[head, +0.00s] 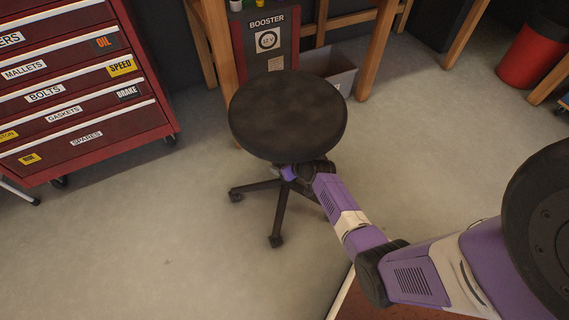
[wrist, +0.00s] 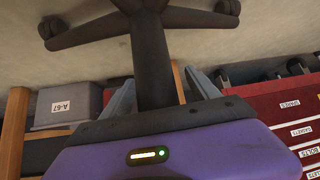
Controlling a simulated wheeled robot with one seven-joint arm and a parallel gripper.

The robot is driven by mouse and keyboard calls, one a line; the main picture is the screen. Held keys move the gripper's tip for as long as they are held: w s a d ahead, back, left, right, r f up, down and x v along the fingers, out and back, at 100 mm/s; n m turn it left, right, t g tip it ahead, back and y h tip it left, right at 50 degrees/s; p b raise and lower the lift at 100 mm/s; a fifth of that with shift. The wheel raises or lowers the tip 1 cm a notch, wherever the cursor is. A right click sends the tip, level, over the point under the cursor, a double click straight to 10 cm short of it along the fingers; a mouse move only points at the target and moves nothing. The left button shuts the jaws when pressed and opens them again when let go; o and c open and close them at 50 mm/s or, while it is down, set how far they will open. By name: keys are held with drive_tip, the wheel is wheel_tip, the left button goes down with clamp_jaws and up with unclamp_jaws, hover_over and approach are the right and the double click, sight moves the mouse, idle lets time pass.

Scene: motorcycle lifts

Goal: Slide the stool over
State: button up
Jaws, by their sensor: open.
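The stool has a round dark seat (head: 288,115) and a wheeled base with several legs (head: 277,225). It stands upright on the concrete floor in the middle of the head view. My gripper (head: 292,172) is under the seat's front edge, mostly hidden by the seat and my wrist. In the wrist view, which looks upside down, the stool's dark post (wrist: 151,65) runs between the two grey fingers of my gripper (wrist: 160,80). The fingers are apart, one on each side of the post. I cannot tell whether either touches it.
A red tool cabinet (head: 75,90) stands at the left. A wooden bench (head: 378,45), a booster unit (head: 268,45) and a grey bin (head: 335,72) are behind the stool. A red bucket (head: 530,58) is far right. Floor (head: 160,250) is clear front left.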

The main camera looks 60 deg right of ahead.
drive_tip(key=p+v, duration=0.3)
drive_tip(key=v, duration=0.4)
drive_tip(key=shift+s+r+p, duration=0.25)
drive_tip(key=shift+p, duration=0.15)
